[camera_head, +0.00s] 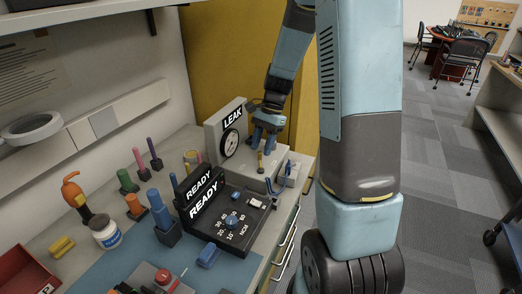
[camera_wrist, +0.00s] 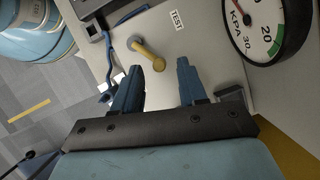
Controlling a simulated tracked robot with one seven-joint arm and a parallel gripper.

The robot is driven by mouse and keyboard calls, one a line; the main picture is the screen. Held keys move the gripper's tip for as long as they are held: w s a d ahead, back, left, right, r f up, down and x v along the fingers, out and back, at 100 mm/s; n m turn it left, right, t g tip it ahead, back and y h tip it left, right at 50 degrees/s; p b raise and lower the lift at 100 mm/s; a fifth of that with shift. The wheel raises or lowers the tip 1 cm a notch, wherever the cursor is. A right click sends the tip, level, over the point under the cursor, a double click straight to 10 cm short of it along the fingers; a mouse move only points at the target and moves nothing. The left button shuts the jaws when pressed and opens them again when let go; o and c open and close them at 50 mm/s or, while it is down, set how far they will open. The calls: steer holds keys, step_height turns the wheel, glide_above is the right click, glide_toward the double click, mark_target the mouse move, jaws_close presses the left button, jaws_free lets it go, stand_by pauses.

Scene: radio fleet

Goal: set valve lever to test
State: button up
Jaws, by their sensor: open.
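The valve lever (camera_wrist: 146,52) is a short yellow bar with a round knob, on the grey top of the leak tester. In the wrist view its knob lies between and slightly beyond my fingertips. It also shows small and yellow in the head view (camera_head: 260,161). A white TEST label (camera_wrist: 176,20) is on the panel near the lever, which points away from it. My gripper (camera_wrist: 160,68) is open, its two blue fingers apart with nothing between them; whether a finger touches the lever I cannot tell. In the head view my gripper (camera_head: 264,141) is above the tester (camera_head: 213,139).
A round KPA gauge (camera_wrist: 266,22) stands beside the panel, near my right finger. A black READY tester (camera_head: 240,228) sits in front on the bench, with a blue cable nearby. Tools, a white jar (camera_head: 107,234) and a red bin (camera_head: 22,277) crowd the left.

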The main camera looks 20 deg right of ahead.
steer(key=shift+x, duration=0.95)
steer(key=shift+c, duration=0.3)
jaws_close()
